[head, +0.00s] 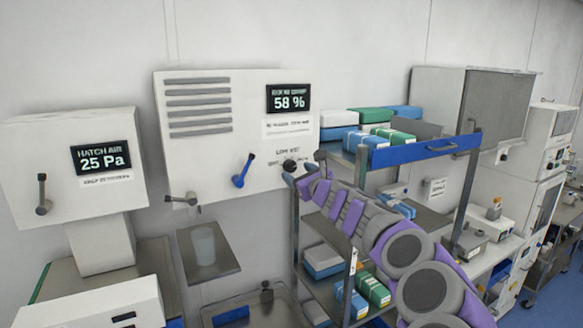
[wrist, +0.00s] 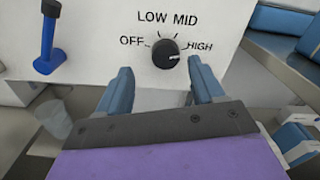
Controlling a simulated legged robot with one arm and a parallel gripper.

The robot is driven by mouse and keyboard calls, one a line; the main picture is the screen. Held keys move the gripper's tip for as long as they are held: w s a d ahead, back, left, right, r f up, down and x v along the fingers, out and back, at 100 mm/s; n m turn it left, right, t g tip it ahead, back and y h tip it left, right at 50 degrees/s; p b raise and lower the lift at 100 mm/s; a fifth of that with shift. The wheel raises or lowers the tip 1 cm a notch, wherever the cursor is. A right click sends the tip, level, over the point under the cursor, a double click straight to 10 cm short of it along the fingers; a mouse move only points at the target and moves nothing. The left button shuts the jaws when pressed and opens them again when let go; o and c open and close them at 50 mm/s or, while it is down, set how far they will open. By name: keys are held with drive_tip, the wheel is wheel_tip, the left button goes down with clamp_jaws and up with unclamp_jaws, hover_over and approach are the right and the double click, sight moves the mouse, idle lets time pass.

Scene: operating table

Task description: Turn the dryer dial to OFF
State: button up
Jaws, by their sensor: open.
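The dryer dial (wrist: 167,54) is a round black knob on the white dryer panel (head: 240,100). OFF is printed at its left, LOW MID above it and HIGH at its right. A small pale mark shows on the knob, but I cannot tell clearly which label it points to. My gripper (wrist: 161,72) is open, with one blue finger at the lower left of the dial and the other at its right. The dial shows between the fingertips, and nothing is held. I cannot tell whether the fingers touch it. In the head view my purple and grey arm reaches towards the panel's lower right corner.
A blue lever (head: 243,171) stands on the panel left of the dial. A metal cart (head: 420,150) with a blue-fronted top and stacked boxes is close on the right. A small shelf (head: 224,262) with a translucent cup (head: 203,245) is below the panel.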

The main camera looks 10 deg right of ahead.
sight(291, 167)
drive_tip(key=shift+w+a, duration=0.3)
drive_tip(key=shift+w, duration=0.6)
drive_tip(key=shift+w+d+p, duration=0.2)
drive_tip(key=shift+w+p, duration=0.1)
drive_tip(key=shift+w, duration=0.35)
drive_tip(key=shift+w+d+p, duration=0.2)
drive_tip(key=shift+w+p, duration=0.05)
drive_tip(key=shift+w, duration=0.35)
drive_tip(key=shift+w+a, duration=0.2)
drive_tip(key=shift+a, duration=0.7)
drive_tip(key=shift+d, duration=0.55)
drive_tip(key=c, duration=0.6)
drive_tip(key=shift+a, duration=0.15)
drive_tip(key=c, duration=0.4)
